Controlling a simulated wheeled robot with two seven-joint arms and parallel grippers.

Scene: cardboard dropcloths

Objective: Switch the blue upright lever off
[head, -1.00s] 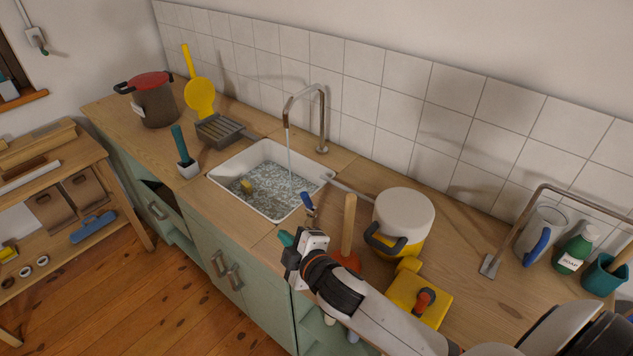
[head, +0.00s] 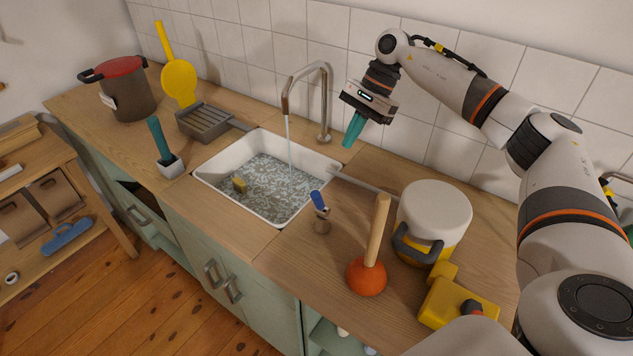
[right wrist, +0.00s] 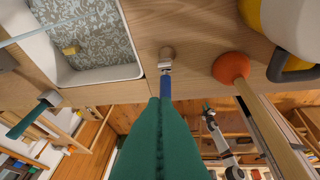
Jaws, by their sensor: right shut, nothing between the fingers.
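The blue lever (head: 319,202) stands on the counter just right of the sink, on a small round base, its handle leaning a little to the left. In the right wrist view its blue handle (right wrist: 164,88) lies just beyond the fingertips, partly hidden by them. My right gripper (head: 352,130) has teal fingers pressed together with nothing between them. It hangs above the back of the counter, behind the lever and apart from it. Water runs from the metal faucet (head: 324,95) into the sink (head: 211,191). A small white arm-like shape below the counter may be my left arm; its jaws are unclear.
An orange plunger (head: 366,276) stands right of the lever, with a white-and-yellow pot (head: 433,205) behind it. A yellow block with a red-and-black knob (head: 458,303) is nearer the front. Bare counter lies around the blue lever.

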